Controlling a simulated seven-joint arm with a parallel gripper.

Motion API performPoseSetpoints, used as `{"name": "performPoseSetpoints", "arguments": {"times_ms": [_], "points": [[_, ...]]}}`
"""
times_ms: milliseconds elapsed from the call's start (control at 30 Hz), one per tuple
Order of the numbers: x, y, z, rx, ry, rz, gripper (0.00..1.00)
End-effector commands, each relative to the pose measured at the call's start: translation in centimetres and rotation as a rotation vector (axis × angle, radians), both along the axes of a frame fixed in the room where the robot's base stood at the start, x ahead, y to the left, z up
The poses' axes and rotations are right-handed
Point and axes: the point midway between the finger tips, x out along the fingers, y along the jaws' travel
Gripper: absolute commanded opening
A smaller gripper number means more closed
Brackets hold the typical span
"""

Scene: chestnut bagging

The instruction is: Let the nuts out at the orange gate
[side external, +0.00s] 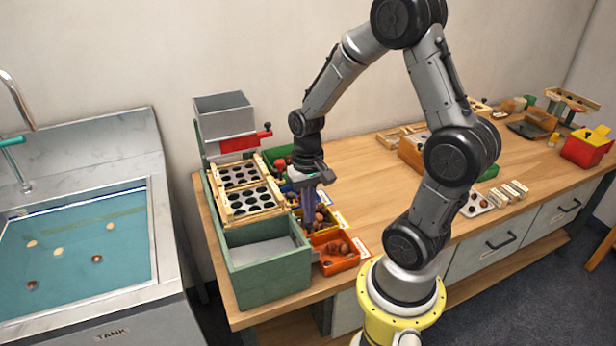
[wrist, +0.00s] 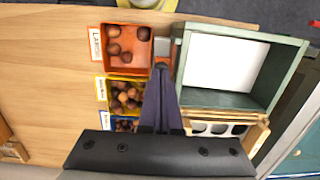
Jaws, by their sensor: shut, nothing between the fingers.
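My gripper (side external: 309,226) is shut and empty, pointing down beside the green sorter box (side external: 268,284). In the wrist view its closed fingertips (wrist: 160,68) are between the orange bin (wrist: 107,70) and the green box (wrist: 239,103). The orange bin (side external: 338,268) holds several brown nuts and has a label reading LARGE. A small grey piece (wrist: 162,47) shows between bin and box, near the fingertips. I cannot clearly make out the orange gate; the fingers partly cover that spot. Whether the fingertips touch anything is unclear.
A yellow bin (wrist: 124,80) with nuts and a blue bin (wrist: 106,123) stand beside the orange one. Wooden-framed sieves (side external: 262,215), a grey hopper (side external: 222,110) and a red handle (side external: 265,133) are on the sorter. A water tank (side external: 80,240) stands left; table centre is clear.

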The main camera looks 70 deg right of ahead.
Motion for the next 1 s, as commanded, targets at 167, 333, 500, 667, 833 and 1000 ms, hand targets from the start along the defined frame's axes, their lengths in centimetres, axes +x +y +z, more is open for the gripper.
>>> {"name": "performPoseSetpoints", "arguments": {"times_ms": [167,333,500,667,833,1000], "points": [[0.5,-0.4,4.0,-0.007,-0.017,-0.001,0.00],[0.7,-0.7,7.8,-0.008,-0.018,-0.001,0.00],[0.8,-0.9,11.0,-0.008,-0.016,-0.001,0.00],[0.9,-1.0,12.7,-0.006,-0.015,-0.001,0.00],[0.9,-1.0,13.3,-0.006,-0.013,-0.001,0.00],[1.3,0.9,15.0,-0.031,-0.069,0.071,0.00]]}}
